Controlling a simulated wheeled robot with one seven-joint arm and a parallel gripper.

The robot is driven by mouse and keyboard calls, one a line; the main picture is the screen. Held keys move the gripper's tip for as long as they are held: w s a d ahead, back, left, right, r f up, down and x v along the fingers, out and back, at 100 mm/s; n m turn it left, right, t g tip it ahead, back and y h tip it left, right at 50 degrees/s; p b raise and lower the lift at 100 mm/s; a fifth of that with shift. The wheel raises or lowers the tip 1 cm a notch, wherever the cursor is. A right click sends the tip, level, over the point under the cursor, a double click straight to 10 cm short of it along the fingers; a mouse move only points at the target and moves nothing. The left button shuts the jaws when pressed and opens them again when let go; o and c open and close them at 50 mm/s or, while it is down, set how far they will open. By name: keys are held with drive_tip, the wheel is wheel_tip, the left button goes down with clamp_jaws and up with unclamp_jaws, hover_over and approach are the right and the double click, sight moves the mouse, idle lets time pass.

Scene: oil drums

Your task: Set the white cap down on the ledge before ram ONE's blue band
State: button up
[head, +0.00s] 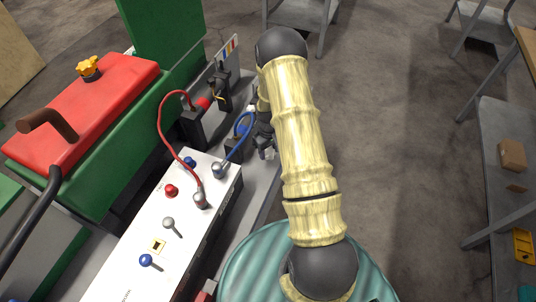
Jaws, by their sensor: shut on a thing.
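My gripper (264,143) is small and partly hidden by my arm, just right of the blue-banded ram (243,128). It is shut on a small whitish thing (270,154), which appears to be the white cap, mostly hidden by the fingers. The blue-banded ram has a dark block at its base and a blue hose arching over it. A grey ledge (257,184) runs along the right side of the machine, below my gripper. I cannot tell whether the cap touches the ledge. No ram number is readable.
A red-banded ram (204,103) with a red hose stands at the back left. A white control box (165,225) with levers lies nearer. A teal ribbed drum top (255,265) is at the bottom. Open floor (385,130) lies right, before a grey bench (500,180).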

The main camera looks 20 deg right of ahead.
sight(268, 151)
wheel_tip(268, 151, down, 2)
drive_tip(key=shift+f, duration=0.25)
drive_tip(key=shift+d+f, duration=0.1)
drive_tip(key=shift+f, duration=0.2)
drive_tip(key=shift+f, duration=0.1)
drive_tip(key=o, duration=1.3)
wheel_tip(268, 151, up, 12)
drive_tip(key=shift+r+b, duration=0.15)
drive_tip(key=shift+b, duration=0.75)
